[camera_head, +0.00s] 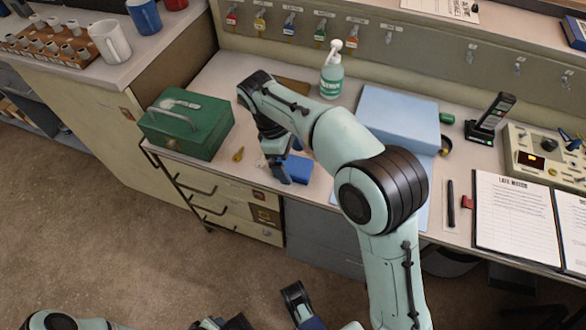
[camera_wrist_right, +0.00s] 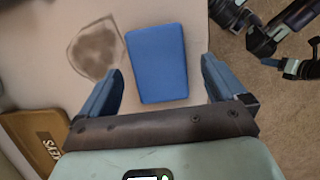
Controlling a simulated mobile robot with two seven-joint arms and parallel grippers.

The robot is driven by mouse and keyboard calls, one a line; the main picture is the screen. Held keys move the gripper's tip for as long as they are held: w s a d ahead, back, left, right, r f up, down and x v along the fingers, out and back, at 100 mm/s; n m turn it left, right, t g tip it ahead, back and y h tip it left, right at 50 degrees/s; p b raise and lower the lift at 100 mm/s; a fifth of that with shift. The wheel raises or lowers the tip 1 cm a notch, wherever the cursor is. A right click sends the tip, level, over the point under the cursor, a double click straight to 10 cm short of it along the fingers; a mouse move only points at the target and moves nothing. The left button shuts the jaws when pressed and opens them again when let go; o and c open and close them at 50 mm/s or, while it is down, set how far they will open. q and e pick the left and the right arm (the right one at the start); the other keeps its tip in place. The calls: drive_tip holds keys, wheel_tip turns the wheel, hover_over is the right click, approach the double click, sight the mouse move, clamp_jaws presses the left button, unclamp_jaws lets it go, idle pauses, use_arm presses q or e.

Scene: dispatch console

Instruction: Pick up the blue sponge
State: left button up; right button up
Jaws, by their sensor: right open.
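The blue sponge (camera_head: 298,169) lies flat near the front edge of the desk, partly behind my right gripper in the head view. In the right wrist view the whole sponge (camera_wrist_right: 157,62) shows as a blue rectangle ahead of the palm. My right gripper (camera_head: 279,171) is open above it, pointing down. Its two fingers stand apart on either side of the sponge in the wrist view (camera_wrist_right: 161,67), with a gap on each side and no visible contact. My left gripper (camera_head: 298,304) shows only in part at the bottom of the head view, away from the desk; its opening is unclear.
A green metal box (camera_head: 188,125) stands left of the sponge. A spray bottle (camera_head: 332,75) and a light blue box (camera_head: 399,118) stand behind and right. A brown KEYS board (camera_wrist_right: 38,133) and a dark stain (camera_wrist_right: 95,48) show nearby. The desk's front edge is close.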

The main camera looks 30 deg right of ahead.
drive_tip(key=shift+x, duration=0.8)
drive_tip(key=shift+f, duration=0.25)
drive_tip(key=shift+c, duration=0.3)
drive_tip(key=c, duration=1)
